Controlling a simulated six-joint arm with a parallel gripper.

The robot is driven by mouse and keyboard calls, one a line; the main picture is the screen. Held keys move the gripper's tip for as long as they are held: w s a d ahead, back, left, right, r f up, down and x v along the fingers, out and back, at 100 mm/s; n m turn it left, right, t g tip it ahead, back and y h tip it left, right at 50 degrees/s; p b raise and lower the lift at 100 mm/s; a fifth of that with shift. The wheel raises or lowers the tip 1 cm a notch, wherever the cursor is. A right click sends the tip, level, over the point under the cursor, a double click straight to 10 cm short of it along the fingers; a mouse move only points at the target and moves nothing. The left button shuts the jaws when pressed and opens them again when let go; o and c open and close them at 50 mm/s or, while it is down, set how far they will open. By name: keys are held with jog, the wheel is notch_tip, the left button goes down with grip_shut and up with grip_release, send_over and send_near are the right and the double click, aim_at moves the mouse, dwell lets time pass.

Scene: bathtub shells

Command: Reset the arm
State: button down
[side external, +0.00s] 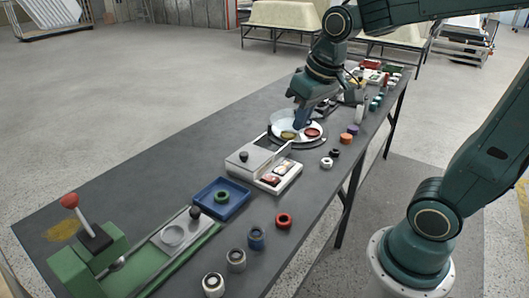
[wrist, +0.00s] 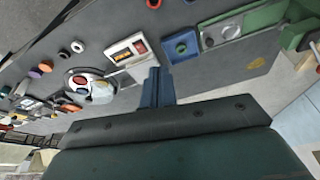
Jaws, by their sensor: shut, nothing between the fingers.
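My gripper (side external: 302,124) hangs over the far half of the long dark table, above or just beside the round white dish (side external: 314,140). I cannot tell its exact height above the dish. In the wrist view, my gripper's blue fingers (wrist: 157,78) are together with nothing between them. My arm reaches in from the right and bends down to the table.
The dark table (side external: 165,165) holds a white box device (side external: 243,161), a blue tray (side external: 213,209) with a green ring, and a green lever fixture (side external: 90,262) with a red knob. Loose rings, including a red ring (side external: 284,221), line the right edge. Bathtub shells (side external: 285,15) stand behind.

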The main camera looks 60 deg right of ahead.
jog(key=s+a+n+t, duration=0.2)
jog(key=s+a, duration=0.1)
jog(key=s, duration=0.8)
jog(key=shift+r, duration=0.4)
dwell(0.5)
